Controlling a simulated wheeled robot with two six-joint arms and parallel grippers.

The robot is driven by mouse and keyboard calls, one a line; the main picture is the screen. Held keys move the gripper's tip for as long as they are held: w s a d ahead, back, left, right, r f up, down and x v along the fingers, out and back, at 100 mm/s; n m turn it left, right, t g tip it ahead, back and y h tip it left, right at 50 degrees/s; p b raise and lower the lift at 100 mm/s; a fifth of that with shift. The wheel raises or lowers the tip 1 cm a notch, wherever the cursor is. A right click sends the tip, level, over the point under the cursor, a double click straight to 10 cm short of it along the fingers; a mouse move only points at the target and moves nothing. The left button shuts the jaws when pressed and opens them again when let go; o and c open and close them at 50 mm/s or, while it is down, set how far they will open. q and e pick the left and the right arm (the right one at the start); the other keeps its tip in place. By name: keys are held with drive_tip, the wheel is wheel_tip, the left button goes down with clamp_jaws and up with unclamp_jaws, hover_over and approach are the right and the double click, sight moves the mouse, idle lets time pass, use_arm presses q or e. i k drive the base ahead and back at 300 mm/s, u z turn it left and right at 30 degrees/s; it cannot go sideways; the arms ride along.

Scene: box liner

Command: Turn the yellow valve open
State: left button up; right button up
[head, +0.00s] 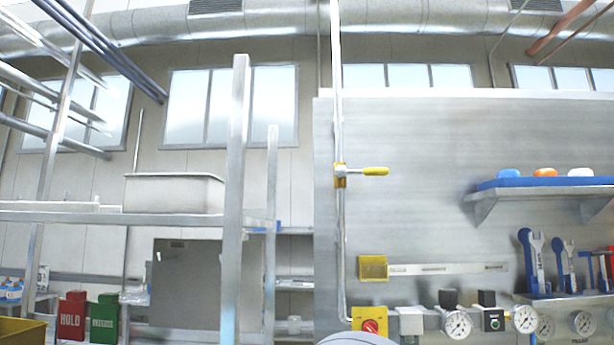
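The yellow valve handle (375,171) is in the head view, right of centre. It points right, roughly level, from a brass-coloured valve body (341,175). The body sits on a thin vertical pipe (337,90), so the handle stands across the pipe. The pipe runs up past the top of the view and down to a yellow box with a red knob (370,325). Neither of my grippers shows in this view, and nothing touches the handle.
A metal panel (430,130) stands behind the pipe. A shelf (555,184) with small coloured items and several wrenches (537,255) are at right. Gauges (457,324) line the bottom. A metal rack (236,190) stands left, holding a grey bin (173,193). Space around the handle looks clear.

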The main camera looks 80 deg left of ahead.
sight(362, 173)
drive_tip(key=u, duration=5.65)
drive_tip(key=k, duration=2.65)
drive_tip(key=z, duration=0.7)
